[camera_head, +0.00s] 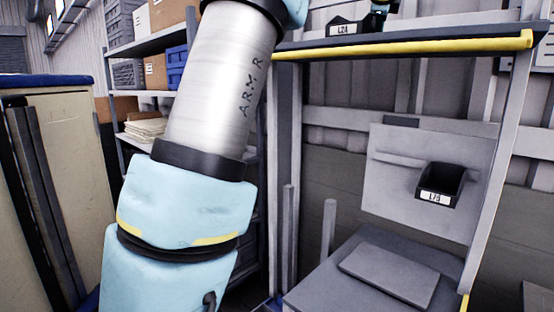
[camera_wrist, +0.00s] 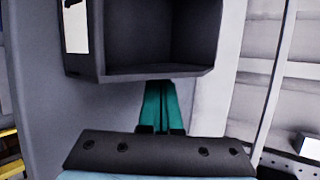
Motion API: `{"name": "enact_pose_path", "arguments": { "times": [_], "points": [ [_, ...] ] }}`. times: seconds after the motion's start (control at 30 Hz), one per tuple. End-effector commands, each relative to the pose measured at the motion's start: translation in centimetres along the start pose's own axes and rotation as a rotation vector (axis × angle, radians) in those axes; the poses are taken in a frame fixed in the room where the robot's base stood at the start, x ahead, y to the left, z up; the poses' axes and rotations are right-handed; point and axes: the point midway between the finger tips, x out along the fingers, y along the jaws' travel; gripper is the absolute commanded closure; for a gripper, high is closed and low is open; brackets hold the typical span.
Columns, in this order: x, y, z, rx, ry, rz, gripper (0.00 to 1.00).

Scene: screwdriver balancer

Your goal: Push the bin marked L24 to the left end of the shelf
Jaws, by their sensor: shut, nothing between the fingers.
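The small black bin marked L24 (camera_head: 348,29) sits on the yellow-edged shelf (camera_head: 420,45) at the top of the head view, towards the shelf's left end. A dark bin (camera_wrist: 155,72) with a white label at its left fills the top of the wrist view; its label is not readable there, and it looks like the same bin. My gripper (camera_wrist: 158,92) shows as closed teal fingers just below the bin's edge. Their tips are hidden by the bin, and I cannot tell whether they touch it. In the head view, my gripper is mostly cut off at the top edge.
Another black bin (camera_head: 439,183) with a label hangs on a grey panel lower right. A grey seat-like surface (camera_head: 390,275) is below it. A rack with cardboard boxes and blue crates (camera_head: 177,65) stands behind my arm. A cream cabinet (camera_head: 75,150) is at left.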

Motion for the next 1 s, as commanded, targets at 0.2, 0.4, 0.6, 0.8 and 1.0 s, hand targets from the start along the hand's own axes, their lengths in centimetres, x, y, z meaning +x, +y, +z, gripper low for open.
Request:
{"name": "enact_pose_path", "arguments": {
  "times": [0.2, 0.4, 0.6, 0.8, 1.0],
  "points": [
    [0.5, 0.0, 1.2, -0.001, -0.001, 0.001, 1.00],
    [0.9, 0.0, 2.3, -0.001, 0.000, 0.002, 1.00],
    [1.3, 0.1, 3.3, -0.001, 0.000, 0.002, 1.00],
    [1.7, 0.0, 4.4, -0.001, 0.000, 0.001, 1.00],
    [2.1, 0.0, 5.5, -0.001, -0.001, 0.000, 1.00]
  ]
}}
